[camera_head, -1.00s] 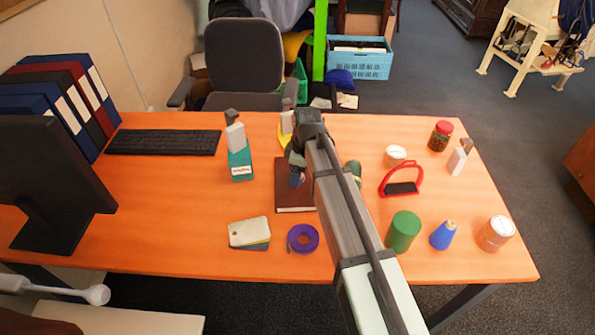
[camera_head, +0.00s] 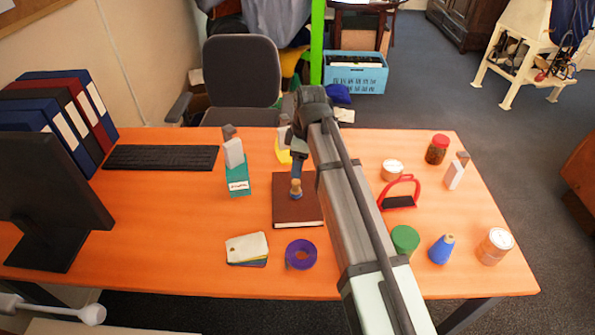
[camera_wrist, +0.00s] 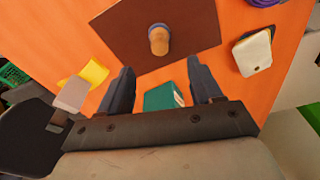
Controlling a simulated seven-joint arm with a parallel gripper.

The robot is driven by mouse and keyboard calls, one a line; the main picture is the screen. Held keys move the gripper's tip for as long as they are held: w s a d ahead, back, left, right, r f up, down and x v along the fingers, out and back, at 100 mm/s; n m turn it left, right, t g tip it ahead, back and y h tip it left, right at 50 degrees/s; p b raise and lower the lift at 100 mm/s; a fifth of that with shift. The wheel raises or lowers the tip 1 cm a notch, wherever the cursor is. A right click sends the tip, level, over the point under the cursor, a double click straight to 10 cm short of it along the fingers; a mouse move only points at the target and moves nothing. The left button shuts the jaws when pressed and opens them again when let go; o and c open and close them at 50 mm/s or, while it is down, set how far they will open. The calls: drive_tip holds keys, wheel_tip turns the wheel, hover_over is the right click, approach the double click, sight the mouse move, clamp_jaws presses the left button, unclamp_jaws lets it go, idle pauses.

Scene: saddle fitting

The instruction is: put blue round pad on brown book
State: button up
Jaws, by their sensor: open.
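The brown book (camera_head: 310,209) lies flat on the orange desk, and it also shows in the wrist view (camera_wrist: 195,25). The blue round pad (camera_head: 296,194), with a wooden knob on top, stands on the book. In the wrist view the pad (camera_wrist: 158,42) shows from above, its knob covering much of the blue base, with brown cover around it. My gripper (camera_head: 298,160) is above the book, behind the pad in the head view. In the wrist view my gripper (camera_wrist: 160,72) has its two fingers wide apart and empty, with the pad beyond the tips.
A teal box (camera_head: 238,186) stands left of the book. Stacked cards (camera_head: 247,248) and a purple tape roll (camera_head: 301,254) lie in front. A green cylinder (camera_head: 405,240), a blue cone (camera_head: 441,249) and a red stirrup (camera_head: 400,192) stand right of my arm.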

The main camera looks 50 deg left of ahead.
drive_tip(key=shift+d+r, duration=0.1)
drive_tip(key=shift+r, duration=0.65)
